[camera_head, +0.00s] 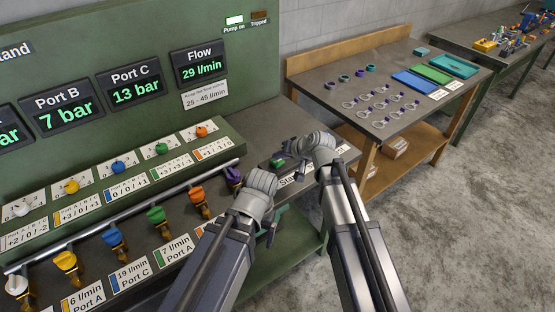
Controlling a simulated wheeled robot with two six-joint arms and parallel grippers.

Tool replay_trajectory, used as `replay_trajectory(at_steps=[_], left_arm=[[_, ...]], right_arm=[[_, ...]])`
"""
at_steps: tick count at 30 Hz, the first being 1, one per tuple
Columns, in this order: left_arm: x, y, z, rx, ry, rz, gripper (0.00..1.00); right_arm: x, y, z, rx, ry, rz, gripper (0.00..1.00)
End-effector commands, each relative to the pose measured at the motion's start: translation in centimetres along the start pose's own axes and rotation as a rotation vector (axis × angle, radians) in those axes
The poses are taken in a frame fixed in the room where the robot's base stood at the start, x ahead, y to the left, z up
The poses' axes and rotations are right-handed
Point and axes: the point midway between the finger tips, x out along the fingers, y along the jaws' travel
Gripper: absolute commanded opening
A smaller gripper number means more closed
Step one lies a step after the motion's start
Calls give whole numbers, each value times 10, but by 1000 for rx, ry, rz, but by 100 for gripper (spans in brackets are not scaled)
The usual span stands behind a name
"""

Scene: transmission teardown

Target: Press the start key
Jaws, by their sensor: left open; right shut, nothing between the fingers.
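A small green key (277,162) stands on the grey bench ledge, just behind a white label (290,179) whose visible letters read "Sta". The label is partly covered by my arms. My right gripper (295,159) is shut and empty, close beside the green key; I cannot tell whether it touches it. My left gripper (271,228) is open and empty, lower and in front of the bench edge. Its fingers are mostly hidden behind its wrist.
The green panel's displays include Flow (199,63) at 29 l/min; the "Pump on" lamp (234,20) is lit. Coloured knobs and a metal rail (125,214) lie left of my arms. A side table (330,97) with rings and trays stands behind right. The right floor is clear.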

Motion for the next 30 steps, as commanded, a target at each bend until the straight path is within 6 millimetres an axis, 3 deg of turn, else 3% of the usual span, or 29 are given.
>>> replay_trajectory(at_steps=[16,30], left_arm=[[-11,-1,1,0,0,0,86],[-54,-5,3,0,0,0,86]], right_arm=[[-7,-6,-6,0,1,0,0],[-38,-28,-28,0,1,0,0]])
